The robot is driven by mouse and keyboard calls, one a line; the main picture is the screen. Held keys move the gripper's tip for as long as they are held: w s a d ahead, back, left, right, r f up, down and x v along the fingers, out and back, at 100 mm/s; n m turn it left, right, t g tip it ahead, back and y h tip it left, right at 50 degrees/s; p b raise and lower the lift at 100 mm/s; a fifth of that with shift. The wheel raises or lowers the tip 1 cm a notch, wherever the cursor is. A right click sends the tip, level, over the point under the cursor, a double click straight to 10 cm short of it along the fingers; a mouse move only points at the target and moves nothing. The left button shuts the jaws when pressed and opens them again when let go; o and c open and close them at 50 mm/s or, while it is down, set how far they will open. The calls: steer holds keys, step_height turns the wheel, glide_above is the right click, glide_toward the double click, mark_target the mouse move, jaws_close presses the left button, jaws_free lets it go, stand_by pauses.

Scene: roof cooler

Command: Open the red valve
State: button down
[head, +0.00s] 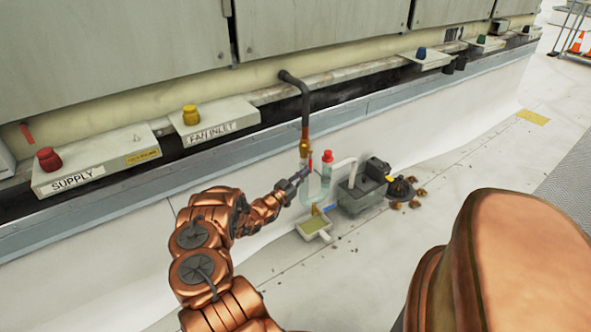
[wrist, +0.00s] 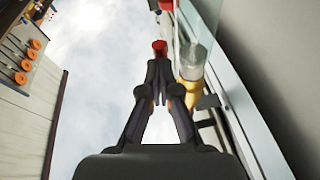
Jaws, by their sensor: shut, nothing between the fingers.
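A thin red handle (head: 310,160), which looks like the valve's lever, stands beside the clear vertical tube under the dark pipe. A red cap (head: 327,156) tops the neighbouring clear tube. My gripper (head: 303,173) reaches in from the left, its tip close to the handle. In the wrist view my gripper (wrist: 160,64) has its fingers together, with nothing seen between them. A red piece (wrist: 160,47) shows just past the fingertips; I cannot tell whether they touch it. A clear tube with a yellow part (wrist: 190,90) is right of the fingers. The valve's body is partly hidden.
The dark pipe (head: 303,95) comes out of the wall unit above. A grey pump box (head: 360,193) and a small tray (head: 314,228) stand close to the tubes. Labelled boxes with a red knob (head: 48,158) and a yellow knob (head: 190,114) line the ledge. Floor at right is mostly clear.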

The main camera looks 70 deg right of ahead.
steer(key=shift+s+a, duration=0.1)
steer(key=shift+s, duration=0.05)
steer(key=w+a+f, duration=0.5)
steer(key=a+f, duration=0.2)
steer(key=a, duration=0.2)
steer(key=shift+w+a+p, duration=0.2)
steer(key=shift+a+p, duration=0.1)
stand_by(0.3)
steer(key=shift+f, duration=0.1)
